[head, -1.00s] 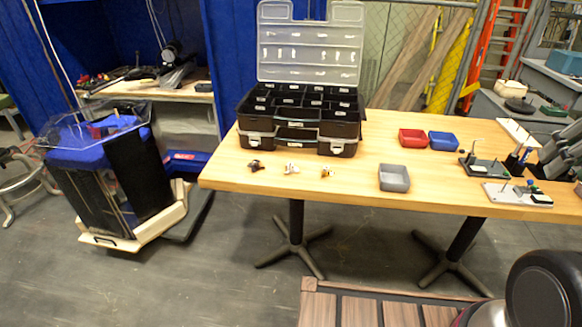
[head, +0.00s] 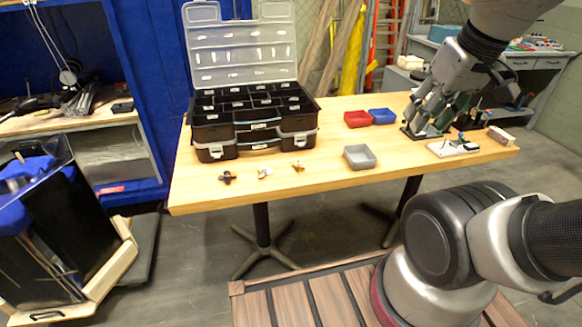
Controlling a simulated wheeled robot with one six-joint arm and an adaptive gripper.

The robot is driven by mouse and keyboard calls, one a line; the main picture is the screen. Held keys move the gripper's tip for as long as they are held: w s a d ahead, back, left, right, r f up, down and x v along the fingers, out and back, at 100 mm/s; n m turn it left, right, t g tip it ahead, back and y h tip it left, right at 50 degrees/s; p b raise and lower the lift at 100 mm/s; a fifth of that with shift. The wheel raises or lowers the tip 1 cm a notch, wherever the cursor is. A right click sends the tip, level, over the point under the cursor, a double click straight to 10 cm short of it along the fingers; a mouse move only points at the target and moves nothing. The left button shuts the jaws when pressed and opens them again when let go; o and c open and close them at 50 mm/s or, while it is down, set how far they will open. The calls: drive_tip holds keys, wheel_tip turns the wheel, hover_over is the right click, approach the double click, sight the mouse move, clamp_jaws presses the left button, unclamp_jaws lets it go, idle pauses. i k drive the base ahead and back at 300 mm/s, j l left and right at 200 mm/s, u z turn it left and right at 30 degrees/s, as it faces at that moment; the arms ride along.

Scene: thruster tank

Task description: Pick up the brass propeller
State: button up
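Three small propellers lie in a row near the table's front edge in the head view. The rightmost one looks brass or orange-brown (head: 298,166). The middle one is pale (head: 264,172), and the left one is dark (head: 227,177). My gripper (head: 432,118) is over the right part of the table, well to the right of the propellers, pointing down. Its fingers appear spread apart with nothing seen between them. None of the propellers is hidden.
A black organizer box (head: 253,121) with its clear lid raised stands behind the propellers. A grey bin (head: 359,157), red bin (head: 357,119) and blue bin (head: 382,116) sit to the right. Small stands (head: 455,147) are at the right end. The wooden table (head: 325,182) is clear around the propellers.

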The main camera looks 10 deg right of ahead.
sight(298, 165)
drive_tip(key=l+u, duration=0.15)
drive_tip(key=u, duration=0.25)
drive_tip(key=l+u, duration=0.15)
drive_tip(key=u, duration=0.25)
drive_tip(key=l+u, duration=0.2)
drive_tip(key=l, duration=0.35)
drive_tip(key=k+l+u, duration=0.1)
drive_tip(key=l+u, duration=0.15)
drive_tip(key=l, duration=0.3)
drive_tip(key=k+l+u, duration=0.2)
drive_tip(key=l, duration=0.35)
drive_tip(key=k+l, duration=0.2)
drive_tip(key=l, duration=0.15)
drive_tip(key=k+l, duration=0.15)
drive_tip(key=l, duration=0.2)
drive_tip(key=k+l, duration=0.2)
drive_tip(key=l, duration=0.15)
drive_tip(key=k, duration=0.3)
drive_tip(key=l+u, duration=0.05)
